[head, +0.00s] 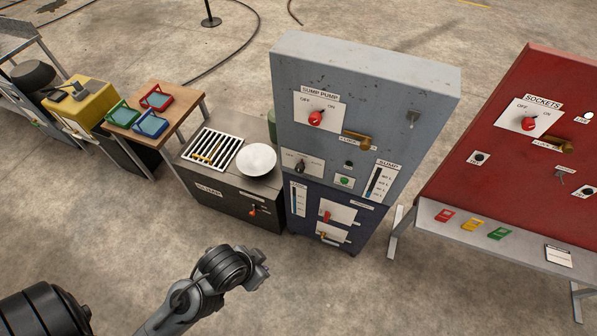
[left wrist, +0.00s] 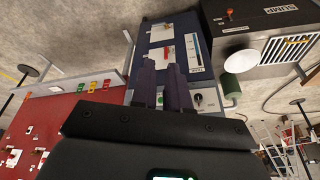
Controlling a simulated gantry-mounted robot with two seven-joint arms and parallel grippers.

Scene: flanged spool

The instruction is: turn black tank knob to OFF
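No label reading "black tank" is legible. A small black knob (head: 300,165) sits on a white plate low on the left of the grey cabinet's (head: 365,85) front; its pointer direction is too small to tell. In the left wrist view the cabinet appears upside down, and the black knob (left wrist: 198,98) is right of the fingers. My left gripper (head: 262,267) is in the air in front of and below the cabinet, clear of the knob. In the left wrist view its two fingers (left wrist: 163,68) are apart with nothing between them. My right gripper is not in view.
A red SUMP PUMP knob (head: 316,118) and green button (head: 344,181) share the grey cabinet. A dark blue section (head: 308,225) with red handles is below. A dark box (head: 225,202) with a white bowl (head: 257,159) stands left, a red SOCKETS panel (head: 500,165) right.

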